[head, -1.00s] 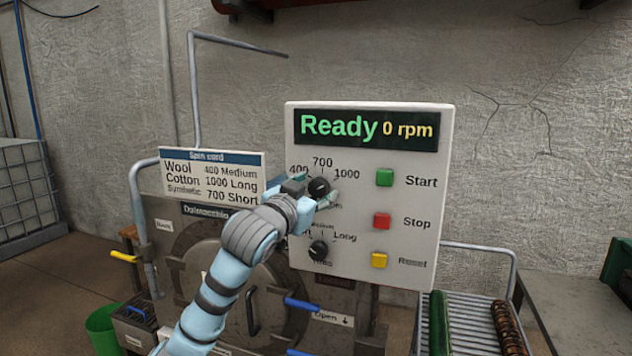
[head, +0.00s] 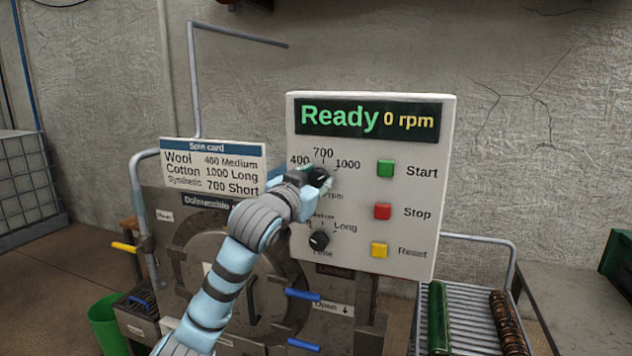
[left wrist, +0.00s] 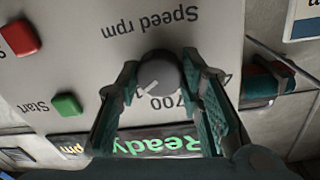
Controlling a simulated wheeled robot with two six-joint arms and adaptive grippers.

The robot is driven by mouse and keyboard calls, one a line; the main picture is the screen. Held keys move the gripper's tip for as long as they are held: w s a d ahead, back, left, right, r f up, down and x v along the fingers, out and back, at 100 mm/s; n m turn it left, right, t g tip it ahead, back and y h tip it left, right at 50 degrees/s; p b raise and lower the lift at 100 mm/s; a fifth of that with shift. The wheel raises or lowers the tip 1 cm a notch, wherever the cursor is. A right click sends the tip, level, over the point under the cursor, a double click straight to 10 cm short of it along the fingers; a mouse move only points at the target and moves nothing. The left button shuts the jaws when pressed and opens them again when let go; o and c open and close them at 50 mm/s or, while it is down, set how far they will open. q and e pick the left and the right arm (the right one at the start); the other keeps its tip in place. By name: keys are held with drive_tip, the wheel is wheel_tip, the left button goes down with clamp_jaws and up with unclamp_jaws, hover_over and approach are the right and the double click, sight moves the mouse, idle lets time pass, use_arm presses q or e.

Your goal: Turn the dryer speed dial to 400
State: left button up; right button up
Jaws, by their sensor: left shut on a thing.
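The dryer speed dial (head: 319,176) is a dark round knob on the upper part of the white control panel (head: 350,245), under the 400, 700 and 1000 labels. My left gripper (head: 310,183) is at the dial and partly covers it. In the left wrist view the dial (left wrist: 160,75) sits between the two fingers, and the gripper (left wrist: 160,68) is shut on it. There the panel appears upside down, and the dial's pale pointer mark aims lower left, by the 1000 label. The 400 label is hidden in that view. The display (head: 368,118) reads Ready, 0 rpm. My right gripper is out of view.
A second dial (head: 319,240) lies below the speed dial. Green Start (head: 385,169), red Stop (head: 382,211) and yellow Reset (head: 379,250) buttons are to the right. The spin card (head: 213,168) lists Wool 400 Medium. A metal rail (head: 480,240) stands at right.

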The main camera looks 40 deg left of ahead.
use_arm(q)
drive_tip(key=n+b, duration=0.1)
drive_tip(key=n, duration=0.5)
drive_tip(key=shift+f+b, duration=0.1)
drive_tip(key=shift+b, duration=0.2)
drive_tip(key=n+b, duration=0.1)
drive_tip(key=n, duration=0.2)
drive_tip(key=n+b, duration=0.1)
drive_tip(key=n, duration=0.2)
drive_tip(key=shift+f+n+t+y+b, duration=0.1)
drive_tip(key=shift+n+t+y+b, duration=0.2)
drive_tip(key=shift+n+y+b, duration=0.1)
drive_tip(key=n+b, duration=0.3)
drive_tip(key=n, duration=0.2)
drive_tip(key=shift+n+y, duration=0.4)
drive_tip(key=n+b, duration=0.3)
drive_tip(key=n, duration=0.3)
drive_tip(key=shift+d+b, duration=0.1)
drive_tip(key=shift+b, duration=0.25)
drive_tip(key=o, duration=1.2)
drive_tip(key=shift+c, duration=0.2)
